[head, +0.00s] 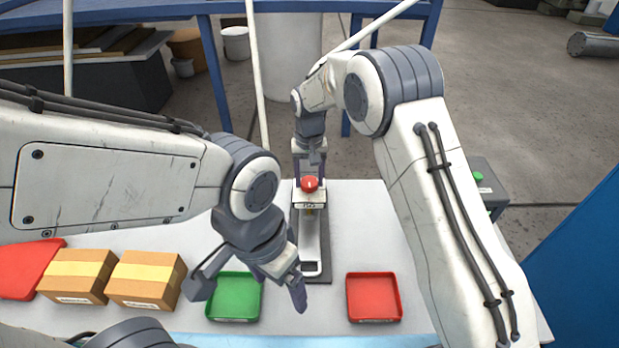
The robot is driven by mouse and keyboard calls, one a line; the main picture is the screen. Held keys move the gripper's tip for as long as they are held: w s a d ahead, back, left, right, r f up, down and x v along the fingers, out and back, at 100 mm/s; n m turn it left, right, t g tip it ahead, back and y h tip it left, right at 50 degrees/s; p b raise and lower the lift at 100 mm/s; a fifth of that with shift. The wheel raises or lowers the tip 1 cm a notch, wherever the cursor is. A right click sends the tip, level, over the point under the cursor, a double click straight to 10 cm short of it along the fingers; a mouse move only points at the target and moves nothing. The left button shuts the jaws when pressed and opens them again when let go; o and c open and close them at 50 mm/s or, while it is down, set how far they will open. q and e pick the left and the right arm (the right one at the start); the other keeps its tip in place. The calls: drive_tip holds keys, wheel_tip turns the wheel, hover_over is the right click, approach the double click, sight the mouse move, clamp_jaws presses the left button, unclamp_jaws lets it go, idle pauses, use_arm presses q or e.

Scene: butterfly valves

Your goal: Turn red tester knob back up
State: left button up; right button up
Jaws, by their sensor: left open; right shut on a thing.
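The red tester knob (309,184) is on top of the tester (311,238), a pale upright device on a dark base plate in the middle of the table. My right gripper (309,178) comes down from above and behind and is shut on the red knob. Its fingers stand on either side of the knob and partly hide it. The knob's exact turn angle is too small to tell. My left gripper (248,290) is open and empty, in front and to the left of the tester, above the green tray.
A green tray (221,311) is left of the tester and a red tray (374,297) is right of it. Two cardboard boxes (77,274) and a red item (25,268) are at the left. A grey box (484,190) stands at the right. The white tabletop (360,225) has free room beside the tester.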

drive_tip(key=n, duration=0.8)
drive_tip(key=shift+n, duration=0.4)
drive_tip(key=n, duration=0.4)
drive_tip(key=shift+n+b, duration=0.3)
drive_tip(key=shift+b, duration=0.05)
drive_tip(key=shift+w+r+n, duration=0.1)
drive_tip(key=shift+n, duration=1.8)
drive_tip(key=o, duration=1.4)
drive_tip(key=shift+c, duration=0.2)
